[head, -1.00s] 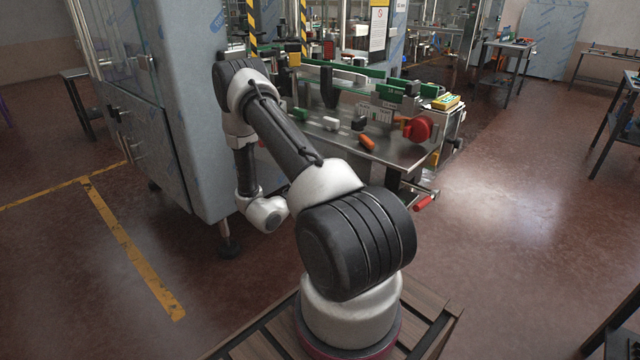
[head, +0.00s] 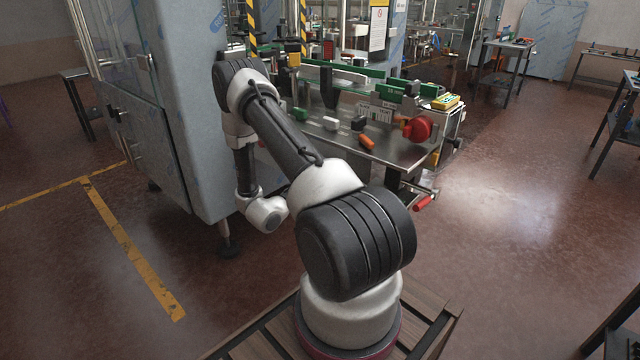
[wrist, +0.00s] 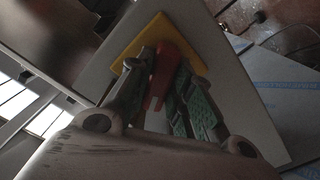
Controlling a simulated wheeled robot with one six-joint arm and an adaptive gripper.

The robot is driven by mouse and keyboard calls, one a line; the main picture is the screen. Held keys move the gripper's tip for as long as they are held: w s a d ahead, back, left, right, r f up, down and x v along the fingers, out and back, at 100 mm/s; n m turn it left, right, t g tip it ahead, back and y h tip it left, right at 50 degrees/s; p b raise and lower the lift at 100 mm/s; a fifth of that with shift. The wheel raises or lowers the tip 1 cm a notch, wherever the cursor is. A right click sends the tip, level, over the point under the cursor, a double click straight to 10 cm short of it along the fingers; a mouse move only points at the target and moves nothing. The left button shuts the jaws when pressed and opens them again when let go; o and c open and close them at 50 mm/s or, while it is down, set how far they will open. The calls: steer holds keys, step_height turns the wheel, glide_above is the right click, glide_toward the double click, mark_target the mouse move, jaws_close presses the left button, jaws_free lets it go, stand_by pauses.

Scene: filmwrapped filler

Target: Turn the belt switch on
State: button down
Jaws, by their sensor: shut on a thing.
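In the wrist view, the belt switch has a red handle (wrist: 163,66) on a yellow plate (wrist: 154,31). The plate is fixed to a pale grey panel (wrist: 237,98). My gripper (wrist: 162,80) is shut on the red handle, one finger on each side of it. In the head view, neither the gripper nor this switch can be made out; my arm bends down beside the grey cabinet (head: 190,120).
A metal conveyor table (head: 398,150) with small blocks and a red round part (head: 418,129) stands beyond my arm. The tall cabinet is close on the left. Open floor lies to the right (head: 510,210). A work table (head: 508,44) stands farther back.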

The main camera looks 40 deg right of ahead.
steer(key=m, duration=0.5)
steer(key=shift+w+m, duration=0.1)
steer(key=shift+m, duration=0.2)
stand_by(0.4)
steer(key=c, duration=1.3)
jaws_free()
steer(key=a, duration=0.8)
steer(key=s+a, duration=0.1)
steer(key=a, duration=0.3)
